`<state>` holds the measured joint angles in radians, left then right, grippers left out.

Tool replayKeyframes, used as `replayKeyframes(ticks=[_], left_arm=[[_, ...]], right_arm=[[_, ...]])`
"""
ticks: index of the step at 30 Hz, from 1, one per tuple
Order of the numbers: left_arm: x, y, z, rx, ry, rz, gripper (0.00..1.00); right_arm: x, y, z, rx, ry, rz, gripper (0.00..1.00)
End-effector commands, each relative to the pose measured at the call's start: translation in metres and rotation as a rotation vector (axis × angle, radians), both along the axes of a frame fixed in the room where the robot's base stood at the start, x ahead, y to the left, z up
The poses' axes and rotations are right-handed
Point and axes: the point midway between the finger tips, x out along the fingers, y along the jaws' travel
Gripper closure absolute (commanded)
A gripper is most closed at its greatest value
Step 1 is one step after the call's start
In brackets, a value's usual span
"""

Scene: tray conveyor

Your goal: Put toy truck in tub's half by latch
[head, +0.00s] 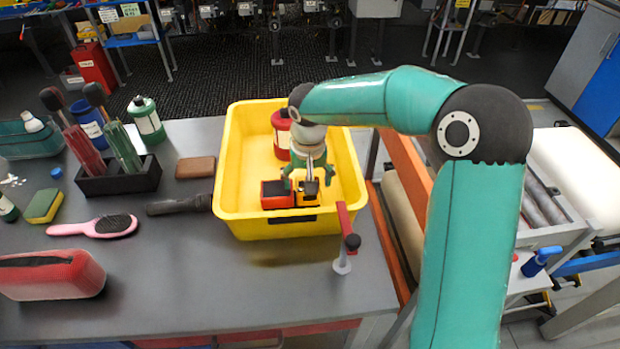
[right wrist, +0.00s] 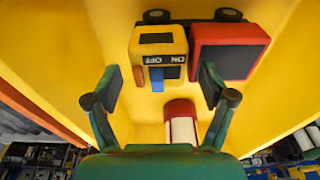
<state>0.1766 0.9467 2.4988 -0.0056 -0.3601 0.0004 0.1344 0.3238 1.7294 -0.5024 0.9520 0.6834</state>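The toy truck has a red bed (head: 277,195) and a yellow-orange cab (head: 308,199). It is inside the yellow tub (head: 240,215), close to the front wall. In the right wrist view the truck's cab (right wrist: 160,42) and red bed (right wrist: 226,50) fill the upper middle, with two black wheels along the top. My right gripper (head: 309,184) is over the truck, in the tub; its fingers (right wrist: 158,92) are apart, around the cab's width, with no clear contact. My left gripper is not in view.
A red bottle (head: 281,130) with a white label stands in the tub behind my gripper. A brown block (head: 195,167), a dark-handled tool (head: 175,204) and a pink brush (head: 95,226) lie left of the tub. The table in front is mostly clear. Rollers lie right.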

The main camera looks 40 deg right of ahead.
Motion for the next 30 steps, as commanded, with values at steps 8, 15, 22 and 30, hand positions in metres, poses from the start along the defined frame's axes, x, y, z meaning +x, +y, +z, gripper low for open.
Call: replayKeyframes(ticks=[8, 15, 22, 30], left_arm=[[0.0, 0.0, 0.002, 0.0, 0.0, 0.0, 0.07], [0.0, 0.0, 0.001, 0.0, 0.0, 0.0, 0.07], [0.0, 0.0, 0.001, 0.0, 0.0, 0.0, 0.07], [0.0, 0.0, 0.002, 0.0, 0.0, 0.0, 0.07]], right_arm=[[0.0, 0.0, 0.002, 0.0, 0.0, -0.001, 0.17], [-0.003, 0.002, 0.028, 0.0, -0.006, -0.003, 0.17], [-0.009, 0.005, 0.075, 0.0, -0.006, -0.002, 0.17], [-0.015, 0.008, 0.114, 0.0, -0.002, -0.003, 0.17]])
